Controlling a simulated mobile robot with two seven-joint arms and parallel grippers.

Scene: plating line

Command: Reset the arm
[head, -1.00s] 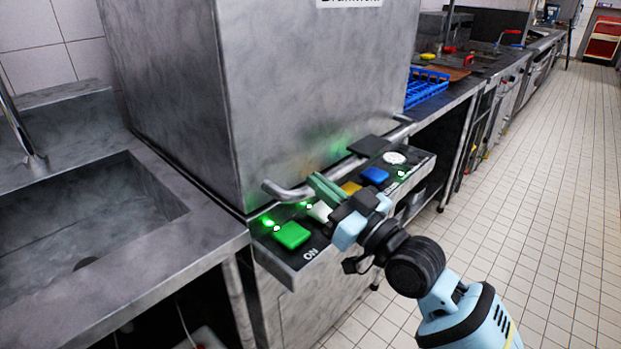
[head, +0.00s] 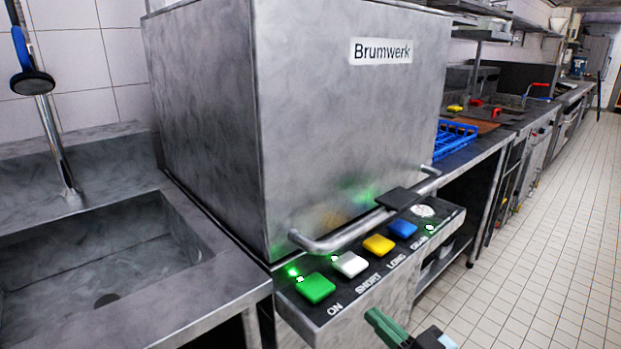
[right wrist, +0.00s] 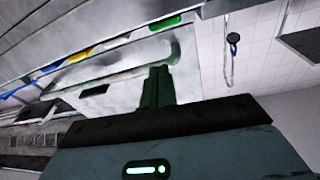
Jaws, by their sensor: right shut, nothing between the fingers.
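My right gripper (head: 378,318) shows at the bottom of the head view, low in front of the dishwasher's control panel and apart from it. Its green fingers are together with nothing between them. In the right wrist view the shut fingers (right wrist: 157,88) point toward the grey machine. Most of the right arm is outside the head view. My left gripper is not in view.
The steel dishwasher (head: 350,120), labelled Brumwerk, has a bar handle (head: 335,241) above a panel with green (head: 315,288), white (head: 350,264), yellow (head: 379,244) and blue (head: 402,228) buttons. A sink (head: 110,270) stands left. The tiled floor (head: 560,240) at right is clear.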

